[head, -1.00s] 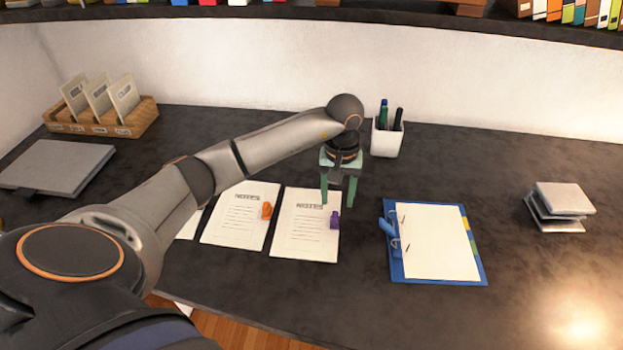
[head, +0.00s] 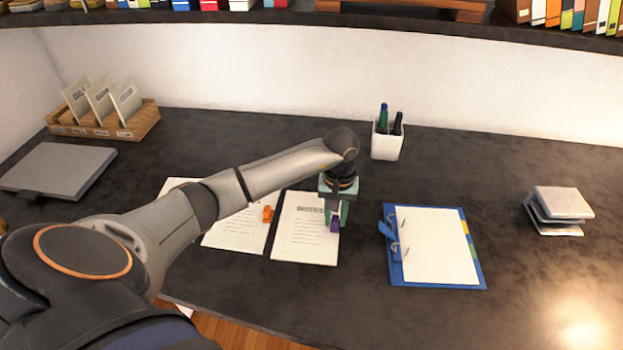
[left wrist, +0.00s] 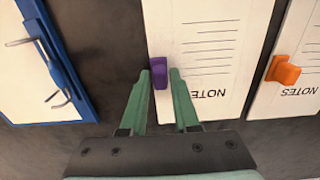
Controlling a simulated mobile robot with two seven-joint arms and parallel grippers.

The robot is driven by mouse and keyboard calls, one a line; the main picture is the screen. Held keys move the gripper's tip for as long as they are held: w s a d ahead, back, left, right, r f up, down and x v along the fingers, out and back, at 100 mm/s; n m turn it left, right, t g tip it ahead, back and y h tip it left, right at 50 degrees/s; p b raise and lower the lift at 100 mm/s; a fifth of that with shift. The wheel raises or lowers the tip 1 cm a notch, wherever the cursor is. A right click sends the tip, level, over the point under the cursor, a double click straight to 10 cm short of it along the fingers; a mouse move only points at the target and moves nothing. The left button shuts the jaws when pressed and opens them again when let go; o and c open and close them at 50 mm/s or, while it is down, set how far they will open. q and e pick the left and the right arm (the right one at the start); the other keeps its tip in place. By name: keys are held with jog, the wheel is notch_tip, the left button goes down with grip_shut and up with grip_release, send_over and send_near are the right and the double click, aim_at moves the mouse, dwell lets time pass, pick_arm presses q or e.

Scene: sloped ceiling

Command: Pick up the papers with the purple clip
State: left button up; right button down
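The papers with the purple clip (head: 304,243) lie flat on the dark desk. The sheet is headed NOTES and also shows in the left wrist view (left wrist: 208,40). The purple clip (head: 335,225) sits on the sheet's edge, at the right in the head view. My left gripper (head: 336,218) points down over it. In the left wrist view the green fingers (left wrist: 160,75) stand on either side of the clip (left wrist: 158,78), with a narrow gap, so they look open around it. Whether they touch it is hard to tell. My right gripper is not in view.
Papers with an orange clip (head: 235,232) lie just to the left, another sheet (head: 180,184) partly behind my arm. A blue binder (head: 437,283) lies to the right. A white pen cup (head: 387,145) stands behind. A grey stacked object (head: 558,204) sits far right.

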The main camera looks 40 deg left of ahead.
pick_arm(q)
grip_shut()
jog(key=shift+r, duration=0.2)
dwell(0.3)
jog(key=shift+r, duration=0.25)
notch_tip(320, 180, up, 2)
jog(key=shift+a+r+b, duration=0.1)
jog(key=shift+r+b, duration=0.15)
jog(key=shift+b, duration=0.25)
jog(key=s+d+r+b, duration=0.1)
jog(key=s+d+r, duration=0.6)
jog(key=s, duration=0.5)
notch_tip(320, 180, up, 3)
jog(key=shift+d+f, duration=0.15)
